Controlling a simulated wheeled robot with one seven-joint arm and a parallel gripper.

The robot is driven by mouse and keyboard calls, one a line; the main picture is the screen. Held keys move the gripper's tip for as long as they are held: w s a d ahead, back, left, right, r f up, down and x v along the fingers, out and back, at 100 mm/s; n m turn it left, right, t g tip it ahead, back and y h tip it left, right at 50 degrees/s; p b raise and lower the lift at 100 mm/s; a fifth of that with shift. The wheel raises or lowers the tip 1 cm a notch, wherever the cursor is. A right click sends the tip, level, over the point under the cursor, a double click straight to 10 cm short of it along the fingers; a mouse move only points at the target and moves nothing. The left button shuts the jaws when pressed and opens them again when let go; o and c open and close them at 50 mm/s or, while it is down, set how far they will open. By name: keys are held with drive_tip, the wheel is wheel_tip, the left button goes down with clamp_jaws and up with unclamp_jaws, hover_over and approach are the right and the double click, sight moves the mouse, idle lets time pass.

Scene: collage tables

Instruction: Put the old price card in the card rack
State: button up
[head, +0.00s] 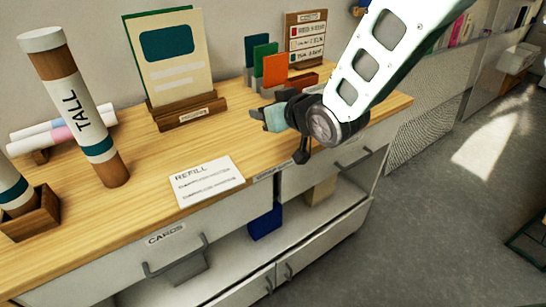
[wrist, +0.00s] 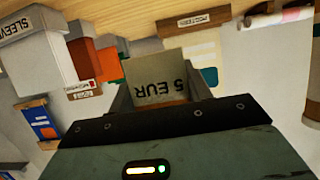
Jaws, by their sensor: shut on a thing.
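My gripper (head: 270,117) is shut on a pale card marked "5 EUR" (wrist: 160,82), seen upside down between the fingers in the wrist view; it looks like the old price card. In the head view the gripper is over the wooden counter, in front of the upright blue, green and orange cards, and the held card is hard to make out. A low reddish-brown holder (head: 303,82) stands by these cards and may be the card rack. In the wrist view an orange panel (wrist: 106,66) and a small label (wrist: 83,90) show to the left of the held card.
A poster stand (head: 190,117), a tall tube marked "TALL" (head: 88,120) and a "REFILL" sheet (head: 208,181) are on the counter (head: 150,165). A board with rows (head: 306,40) stands at the back. Drawers and an open shelf lie below the front edge.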

sight(270, 155)
drive_tip(key=shift+f+p, duration=0.4)
drive_tip(key=shift+f, duration=4.4)
drive_tip(key=shift+f, duration=0.2)
drive_tip(key=o, duration=1)
